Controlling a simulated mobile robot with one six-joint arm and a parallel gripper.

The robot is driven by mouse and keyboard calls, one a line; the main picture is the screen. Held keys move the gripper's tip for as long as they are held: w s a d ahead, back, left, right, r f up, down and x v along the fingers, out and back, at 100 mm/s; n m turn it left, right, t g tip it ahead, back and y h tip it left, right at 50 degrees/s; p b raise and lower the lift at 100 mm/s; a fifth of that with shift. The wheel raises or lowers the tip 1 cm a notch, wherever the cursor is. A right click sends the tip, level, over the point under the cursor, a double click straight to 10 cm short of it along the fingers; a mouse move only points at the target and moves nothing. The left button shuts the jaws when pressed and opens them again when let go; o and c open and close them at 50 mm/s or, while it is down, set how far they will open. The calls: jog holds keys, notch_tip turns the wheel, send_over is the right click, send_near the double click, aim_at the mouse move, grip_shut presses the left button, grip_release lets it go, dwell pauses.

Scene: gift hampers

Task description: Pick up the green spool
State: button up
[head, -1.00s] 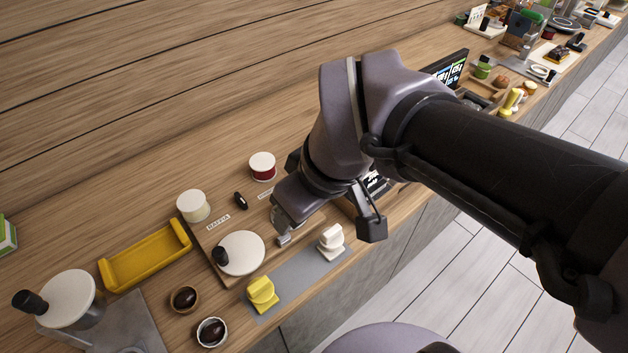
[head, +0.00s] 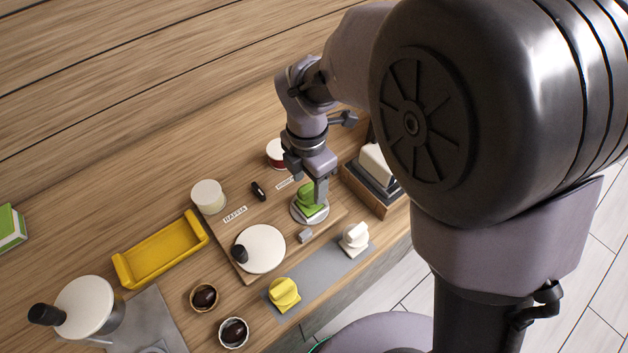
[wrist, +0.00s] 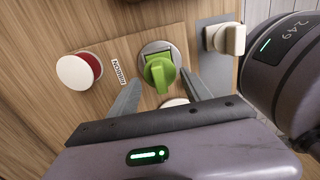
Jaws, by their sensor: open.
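The green spool (head: 311,198) is a bright green piece on a pale round disc (head: 298,214) on the wooden board. In the wrist view the green spool (wrist: 159,74) has a rounded top with a raised tab. My gripper (wrist: 161,82) is open and empty, one finger on each side of the spool in that view. In the head view my gripper (head: 320,190) is just above it and hides part of it. Whether the fingers touch it cannot be told.
A red spool with a white top (head: 277,152) stands behind. A yellow piece (head: 284,292) and a white piece (head: 354,238) stand on a grey mat in front. A white disc with a black knob (head: 262,248) lies to the left, and a wooden box (head: 378,200) stands to the right.

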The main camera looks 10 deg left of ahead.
aim_at(309, 196)
notch_tip(309, 196, down, 6)
jog(key=shift+r+b, duration=0.2)
jog(key=shift+b, duration=0.75)
jog(key=shift+r, duration=0.1)
jog(key=c, duration=1.1)
